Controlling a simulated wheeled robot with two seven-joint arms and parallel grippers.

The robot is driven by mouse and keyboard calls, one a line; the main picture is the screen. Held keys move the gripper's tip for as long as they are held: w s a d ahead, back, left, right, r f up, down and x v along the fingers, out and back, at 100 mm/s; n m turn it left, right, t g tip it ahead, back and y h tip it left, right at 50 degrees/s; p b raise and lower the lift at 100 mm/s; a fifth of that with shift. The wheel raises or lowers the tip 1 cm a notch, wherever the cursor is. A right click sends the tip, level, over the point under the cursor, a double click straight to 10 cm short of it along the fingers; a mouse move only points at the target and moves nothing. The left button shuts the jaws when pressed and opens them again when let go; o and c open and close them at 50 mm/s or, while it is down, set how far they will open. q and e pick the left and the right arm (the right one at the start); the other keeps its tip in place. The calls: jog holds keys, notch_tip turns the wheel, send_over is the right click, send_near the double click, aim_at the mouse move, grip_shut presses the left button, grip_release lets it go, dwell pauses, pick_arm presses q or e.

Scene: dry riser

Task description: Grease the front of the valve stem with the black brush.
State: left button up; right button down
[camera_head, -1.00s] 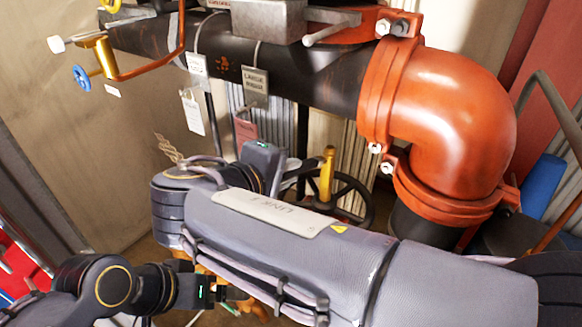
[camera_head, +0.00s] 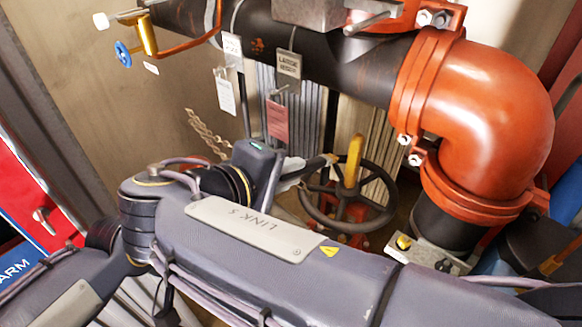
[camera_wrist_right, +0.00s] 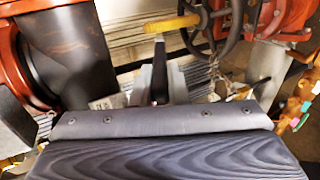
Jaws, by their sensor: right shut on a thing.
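The yellow valve stem (camera_head: 353,160) stands up from the hub of a black handwheel (camera_head: 313,213). In the right wrist view the stem (camera_wrist_right: 172,23) lies across the top, with the wheel (camera_wrist_right: 232,30) to its right. My right gripper (camera_head: 292,178) is shut on the black brush (camera_wrist_right: 158,72), which points away from the palm. The brush's tip is just left of the stem in the head view and just below it in the wrist view; I cannot tell whether they touch. My right forearm hides much of the lower scene. My left gripper is hidden or out of frame.
A dark pipe with a large orange elbow (camera_head: 490,120) runs above and right of the wheel. A red cabinet (camera_head: 30,190) stands at the left.

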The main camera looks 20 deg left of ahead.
aim_at(319, 159)
dwell(0.6)
jog(key=x, duration=0.1)
jog(key=b+x, duration=0.1)
jog(key=x, duration=0.3)
jog(key=shift+r, duration=0.3)
jog(key=shift+r+b+x, duration=0.2)
jog(key=shift+b+x, duration=0.15)
jog(key=shift+x, duration=0.7)
jog(key=shift+w, duration=0.2)
jog(key=shift+w+d, duration=0.25)
jog(key=shift+w, duration=0.4)
jog(key=shift+s+f+b, duration=0.1)
jog(key=shift+f+b, duration=1.05)
jog(key=shift+f, duration=0.2)
jog(key=shift+f, duration=0.1)
